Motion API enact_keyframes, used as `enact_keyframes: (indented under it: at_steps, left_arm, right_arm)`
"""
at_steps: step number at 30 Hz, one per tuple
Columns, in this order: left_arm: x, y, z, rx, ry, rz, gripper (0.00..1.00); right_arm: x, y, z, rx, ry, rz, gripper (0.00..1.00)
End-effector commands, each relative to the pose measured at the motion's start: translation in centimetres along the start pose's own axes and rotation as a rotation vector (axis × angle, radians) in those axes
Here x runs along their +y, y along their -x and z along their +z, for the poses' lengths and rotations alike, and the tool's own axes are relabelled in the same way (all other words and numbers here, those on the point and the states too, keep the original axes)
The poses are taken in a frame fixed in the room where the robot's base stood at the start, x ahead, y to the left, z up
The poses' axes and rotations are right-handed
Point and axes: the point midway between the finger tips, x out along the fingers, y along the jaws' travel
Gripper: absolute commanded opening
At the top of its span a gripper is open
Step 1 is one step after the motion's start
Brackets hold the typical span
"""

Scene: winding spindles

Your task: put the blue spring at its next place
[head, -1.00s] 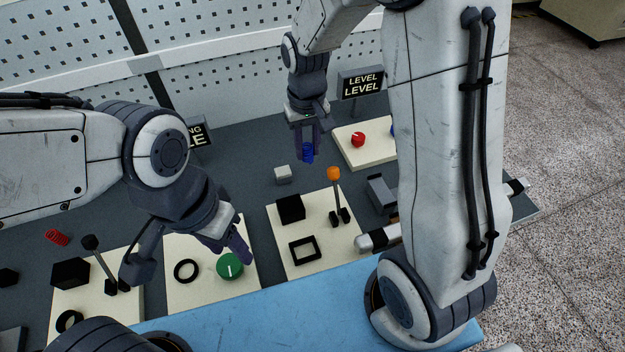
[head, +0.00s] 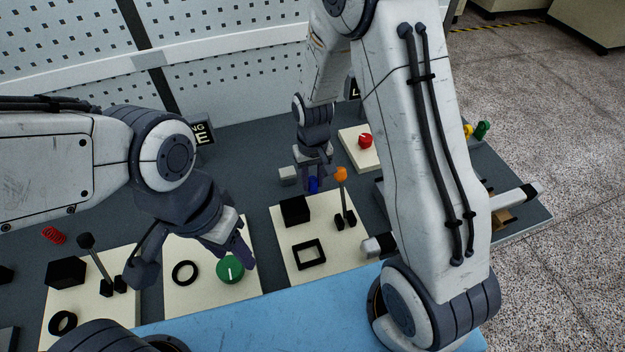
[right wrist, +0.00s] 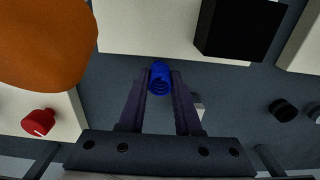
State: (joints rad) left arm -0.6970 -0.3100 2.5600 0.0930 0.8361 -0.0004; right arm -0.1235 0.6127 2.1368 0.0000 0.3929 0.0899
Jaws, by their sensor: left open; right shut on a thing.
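The blue spring (head: 313,185) is held between the fingertips of my right gripper (head: 314,180), just behind the cream panel that carries a black block (head: 295,211) and an orange-topped lever (head: 341,175). In the right wrist view the spring (right wrist: 160,79) sits between the two fingertips, its coil end showing. The cream panel's edge (right wrist: 130,45) is close beyond it. My left gripper (head: 243,256) is open and empty, beside the green knob (head: 230,268). Whether the spring touches the table is not clear.
A small grey block (head: 288,175) stands left of my right gripper. A red knob (head: 365,140) is on a panel behind. A red spring (head: 54,235) lies at far left. My right arm hides much of the right side.

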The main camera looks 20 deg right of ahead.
Motion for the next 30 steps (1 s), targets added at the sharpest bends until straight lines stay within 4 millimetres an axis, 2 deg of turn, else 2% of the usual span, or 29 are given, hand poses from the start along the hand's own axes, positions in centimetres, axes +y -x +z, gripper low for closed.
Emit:
enact_keyframes:
  at_steps: [3,14,15,16,17,25,30]
  left_arm:
    - [0.0,0.1,0.0,0.000,0.000,0.000,0.50]
    - [0.0,-0.3,0.0,0.000,0.000,0.000,0.50]
    - [0.0,-0.1,0.0,0.000,0.000,0.000,0.50]
    - [0.0,-0.1,0.0,0.000,0.000,0.000,0.50]
    - [0.0,-0.1,0.0,0.000,0.000,0.000,0.50]
    - [0.0,-0.1,0.0,0.000,0.000,0.000,0.50]
    - [0.0,-0.1,0.0,0.000,0.000,0.000,0.50]
  right_arm:
    - [0.0,-0.7,0.0,0.001,0.000,0.000,0.00]
    - [0.0,-1.2,0.0,0.001,0.000,0.000,0.00]
    - [0.0,-1.0,0.0,0.002,0.000,0.000,0.47]
    - [0.0,-1.0,0.0,0.001,0.000,0.000,0.59]
    - [0.0,-1.0,0.0,0.001,0.000,0.000,0.62]
    - [0.0,-1.0,0.0,0.001,0.000,0.000,0.62]
    - [0.0,0.1,-0.1,0.005,0.000,0.000,0.62]
